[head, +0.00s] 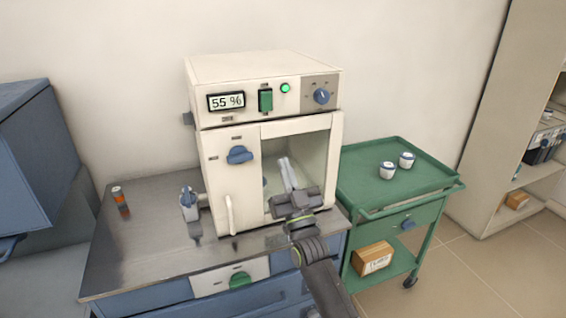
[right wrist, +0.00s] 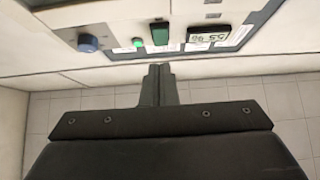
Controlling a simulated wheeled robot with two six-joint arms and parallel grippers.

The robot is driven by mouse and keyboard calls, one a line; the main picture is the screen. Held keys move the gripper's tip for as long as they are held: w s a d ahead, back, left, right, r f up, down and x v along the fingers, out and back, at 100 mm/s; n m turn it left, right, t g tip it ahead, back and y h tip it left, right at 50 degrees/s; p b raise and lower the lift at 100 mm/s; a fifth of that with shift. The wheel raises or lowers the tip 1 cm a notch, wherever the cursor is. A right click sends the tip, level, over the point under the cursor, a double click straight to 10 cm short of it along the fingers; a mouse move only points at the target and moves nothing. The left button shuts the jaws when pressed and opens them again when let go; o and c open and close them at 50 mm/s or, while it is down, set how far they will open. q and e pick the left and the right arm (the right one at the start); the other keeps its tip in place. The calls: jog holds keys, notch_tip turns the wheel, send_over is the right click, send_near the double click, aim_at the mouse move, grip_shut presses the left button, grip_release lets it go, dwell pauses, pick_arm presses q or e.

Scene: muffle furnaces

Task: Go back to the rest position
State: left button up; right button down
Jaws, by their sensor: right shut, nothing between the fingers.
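A cream furnace (head: 262,130) stands on a metal-topped bench (head: 150,240). Its display (head: 226,101) reads 55 %, and a green lamp (head: 285,87) is lit. A blue knob (head: 239,155) and a pale vertical handle (head: 230,214) are on its front, left of a window-like area (head: 312,150). My right gripper (head: 287,162) is shut and empty in front of that area, its fingers pointing up. In the right wrist view, the shut fingers (right wrist: 159,72) point toward the furnace's control panel, seen upside down. My left gripper is not in view.
A green cart (head: 350,185) on the right holds two small white jars (head: 387,171) on top and a cardboard box (head: 372,258) below. An orange-and-dark cylinder (head: 120,199) and a blue-and-white item (head: 189,203) are on the bench. A shelf (head: 500,130) stands far right.

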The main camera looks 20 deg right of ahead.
jog(key=shift+f, duration=0.1)
dwell(0.3)
notch_tip(320, 180, down, 12)
jog(key=w+d+f+g, duration=0.1)
jog(key=g, duration=0.3)
jog(key=s+d+f+g, duration=0.25)
jog(key=s+f, duration=0.25)
jog(key=f, duration=0.7)
jog(key=s+d+f+g+h, duration=0.1)
jog(key=s+f+g, duration=0.3)
jog(key=f, duration=0.7)
jog(key=s+d+f+g, duration=0.25)
jog(key=s+f, duration=0.25)
jog(key=f, duration=0.7)
jog(key=s+d+f+g, duration=0.1)
jog(key=s+f+g, duration=0.2)
jog(key=s+f, duration=0.55)
jog(key=s+d+f+g, duration=0.1)
jog(key=s+f+g, duration=0.35)
jog(key=s, duration=0.75)
jog(key=s+f+g, duration=0.2)
jog(key=s+f, duration=0.2)
jog(key=s, duration=0.7)
jog(key=s+d+f+m+g+h, duration=0.1)
jog(key=s+f, duration=0.3)
jog(key=s, duration=0.7)
jog(key=shift+s+g, duration=0.15)
jog(key=shift+g, duration=0.6)
